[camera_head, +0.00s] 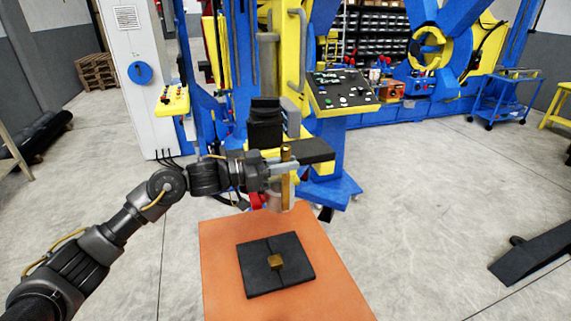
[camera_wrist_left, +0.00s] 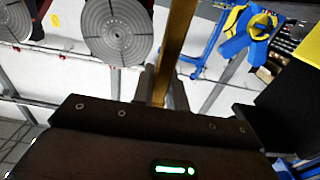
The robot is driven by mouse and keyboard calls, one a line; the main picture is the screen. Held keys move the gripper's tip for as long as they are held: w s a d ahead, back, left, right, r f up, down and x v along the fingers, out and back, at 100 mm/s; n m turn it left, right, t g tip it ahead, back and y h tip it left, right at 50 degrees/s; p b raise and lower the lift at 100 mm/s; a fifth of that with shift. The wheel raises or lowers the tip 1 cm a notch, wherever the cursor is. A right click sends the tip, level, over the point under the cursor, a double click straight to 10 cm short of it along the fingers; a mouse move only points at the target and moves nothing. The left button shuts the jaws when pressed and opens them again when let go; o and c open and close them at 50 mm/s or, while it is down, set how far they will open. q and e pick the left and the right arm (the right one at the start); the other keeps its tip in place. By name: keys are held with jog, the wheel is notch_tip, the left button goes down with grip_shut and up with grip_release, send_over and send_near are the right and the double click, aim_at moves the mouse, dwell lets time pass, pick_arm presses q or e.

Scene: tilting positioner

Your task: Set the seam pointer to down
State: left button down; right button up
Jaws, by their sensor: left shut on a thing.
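My left gripper (camera_head: 283,171) reaches in from the left, above the far end of an orange table. It is shut on an upright brass bar (camera_head: 286,154), whose top stands above the fingers. In the left wrist view the brass bar (camera_wrist_left: 176,42) runs up from between the two fingers (camera_wrist_left: 164,92). I cannot tell for sure that this bar is the seam pointer; no label shows. A black square plate (camera_head: 258,283) lies on the orange table, with a small brass block (camera_head: 276,262) at its middle. My right gripper is not in view.
The orange table (camera_head: 225,232) is clear around the plate. Behind it stand a button panel (camera_head: 342,90), a blue and yellow frame and a white cabinet (camera_head: 135,45). Grey round discs (camera_wrist_left: 117,30) show in the left wrist view. A dark wedge-shaped object (camera_head: 535,255) lies at right.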

pick_arm(q)
jog(key=s+a+f+t+h+b, duration=0.2)
jog(key=a+h+b, duration=0.4)
jog(key=b, duration=0.4)
jog(key=shift+s+a+f+h+b, duration=0.25)
jog(key=shift+a+f+h+b, duration=0.05)
jog(key=shift+a, duration=0.6)
